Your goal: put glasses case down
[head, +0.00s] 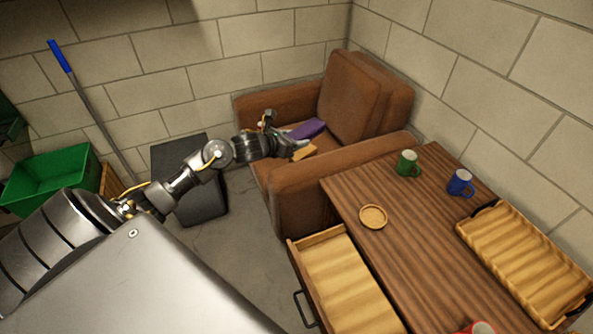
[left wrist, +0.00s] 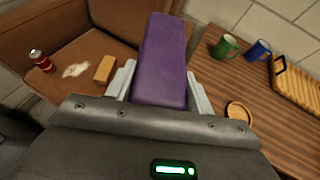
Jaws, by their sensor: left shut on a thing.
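The glasses case is a long purple box. My left gripper (head: 297,146) is shut on the purple glasses case (head: 307,129) and holds it over the seat of the brown armchair (head: 297,205). In the left wrist view the glasses case (left wrist: 162,65) sticks out forward between the two fingers of my left gripper (left wrist: 160,88). I cannot tell how high it is above the seat. My right gripper does not show.
On the seat are a tan block (left wrist: 105,69), a red can (left wrist: 41,61) and a pale spill (left wrist: 75,70). The wooden table (head: 415,225) holds a green mug (head: 408,163), a blue mug (head: 460,183), a round coaster (head: 373,216) and a tray (head: 483,233). An open drawer (head: 345,285) juts out.

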